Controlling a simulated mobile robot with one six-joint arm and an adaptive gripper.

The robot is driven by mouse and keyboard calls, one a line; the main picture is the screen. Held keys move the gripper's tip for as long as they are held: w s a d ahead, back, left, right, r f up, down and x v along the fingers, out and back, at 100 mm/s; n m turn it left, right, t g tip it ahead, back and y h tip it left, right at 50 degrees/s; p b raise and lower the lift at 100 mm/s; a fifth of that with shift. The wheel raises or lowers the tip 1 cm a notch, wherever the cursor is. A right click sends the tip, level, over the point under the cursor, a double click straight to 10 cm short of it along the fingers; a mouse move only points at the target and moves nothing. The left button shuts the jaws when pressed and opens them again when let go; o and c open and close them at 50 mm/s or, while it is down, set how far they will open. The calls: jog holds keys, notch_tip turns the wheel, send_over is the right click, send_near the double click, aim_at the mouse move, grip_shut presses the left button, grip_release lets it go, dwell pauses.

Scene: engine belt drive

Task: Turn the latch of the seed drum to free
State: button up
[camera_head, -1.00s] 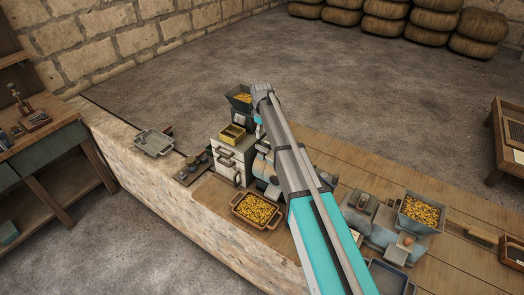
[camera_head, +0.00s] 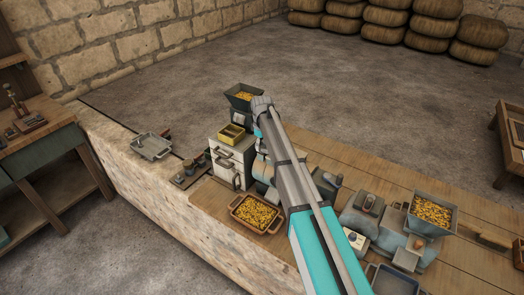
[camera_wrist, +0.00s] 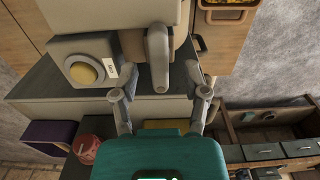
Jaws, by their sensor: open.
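In the wrist view a grey lever (camera_wrist: 157,57), which looks like the latch, hangs down in front of a pale rounded body (camera_wrist: 85,14), perhaps the seed drum. My gripper (camera_wrist: 161,92) is open. Its two fingers stand apart on either side of the lever's lower end; I cannot tell whether either touches it. A second grey handle-like part is close to the right finger. In the head view my arm covers most of the drum area, and my fingers and the lever cannot be made out.
A box with a round yellow button (camera_wrist: 83,72) is left of the lever. In the head view, a seed-filled tray (camera_head: 257,212), a white drawer unit (camera_head: 232,160) and a seed hopper (camera_head: 243,95) stand near my arm. Another hopper (camera_head: 432,212) stands to the right.

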jog(key=shift+f+b, duration=0.3)
jog(key=shift+f, duration=0.2)
grip_shut()
